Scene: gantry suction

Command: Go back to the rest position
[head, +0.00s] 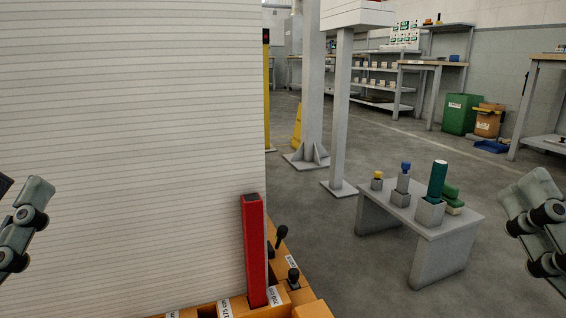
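Part of my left gripper (24,222) shows at the left edge of the head view, in front of the large white slatted panel (130,130). It is cut off by the frame, so its opening cannot be told. Part of my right gripper (535,215) shows at the right edge, to the right of the small grey table (462,222). Its fingers are seen from the side and partly cut off. I see no object in either gripper.
A red post (255,250) stands at the panel's right edge, by orange parts (310,308) and black knobs (293,275). The small table bears a green cylinder (437,180) and several blocks. Grey columns (313,90) stand behind. Floor (330,235) between is clear.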

